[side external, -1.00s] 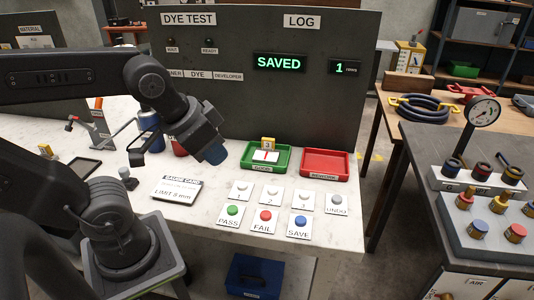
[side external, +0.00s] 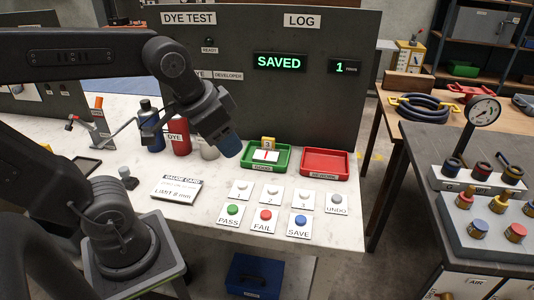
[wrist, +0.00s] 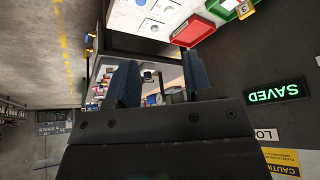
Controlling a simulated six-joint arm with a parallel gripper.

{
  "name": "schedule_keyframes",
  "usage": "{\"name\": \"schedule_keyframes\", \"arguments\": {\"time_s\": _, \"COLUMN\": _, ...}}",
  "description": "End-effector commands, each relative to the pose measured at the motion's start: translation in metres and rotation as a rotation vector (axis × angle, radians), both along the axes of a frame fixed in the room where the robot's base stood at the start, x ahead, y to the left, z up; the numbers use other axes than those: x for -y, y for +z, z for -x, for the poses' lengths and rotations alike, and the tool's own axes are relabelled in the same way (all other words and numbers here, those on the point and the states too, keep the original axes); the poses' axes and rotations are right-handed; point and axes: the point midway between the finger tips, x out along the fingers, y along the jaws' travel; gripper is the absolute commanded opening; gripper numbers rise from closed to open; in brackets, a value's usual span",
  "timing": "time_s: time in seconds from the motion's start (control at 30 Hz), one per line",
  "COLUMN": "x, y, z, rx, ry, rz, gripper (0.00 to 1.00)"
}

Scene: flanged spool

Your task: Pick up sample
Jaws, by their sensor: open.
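The sample, a white plate with a red line (side external: 265,155), lies in the green tray (side external: 247,163) in the side external view. A yellow tag marked 3 (side external: 268,142) stands at its back edge, and the tag also shows at the top of the wrist view (wrist: 245,9). My gripper (side external: 231,150) is left of the green tray and above the bench, with its blue fingers pointing down and right. In the wrist view the two fingers (wrist: 160,82) are apart with nothing held between them.
The red tray (side external: 325,163) is right of the green one. Labelled buttons, including PASS (side external: 233,210) and SAVE (side external: 301,220), lie in front. A blue bottle (side external: 151,128) and a red bottle (side external: 179,135) stand behind left. The dark panel (side external: 300,100) rises behind the trays and shows SAVED.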

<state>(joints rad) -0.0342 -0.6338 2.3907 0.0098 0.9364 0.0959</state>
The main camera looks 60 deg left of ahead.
Motion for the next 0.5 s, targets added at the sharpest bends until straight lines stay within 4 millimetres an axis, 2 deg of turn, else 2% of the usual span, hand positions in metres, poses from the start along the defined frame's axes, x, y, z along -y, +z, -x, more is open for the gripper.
{"name": "schedule_keyframes", "arguments": {"time_s": 0.13, "x": -0.022, "y": 0.017, "z": -0.052, "rx": -0.091, "ry": -0.089, "rz": -0.076, "gripper": 0.47}}
{"name": "schedule_keyframes", "arguments": {"time_s": 0.27, "x": -0.049, "y": 0.022, "z": -0.099, "rx": -0.176, "ry": -0.185, "rz": -0.133, "gripper": 0.47}}
{"name": "schedule_keyframes", "arguments": {"time_s": 0.37, "x": -0.072, "y": 0.019, "z": -0.135, "rx": -0.242, "ry": -0.261, "rz": -0.166, "gripper": 0.47}}
{"name": "schedule_keyframes", "arguments": {"time_s": 0.5, "x": -0.111, "y": 0.003, "z": -0.181, "rx": -0.333, "ry": -0.373, "rz": -0.196, "gripper": 0.47}}
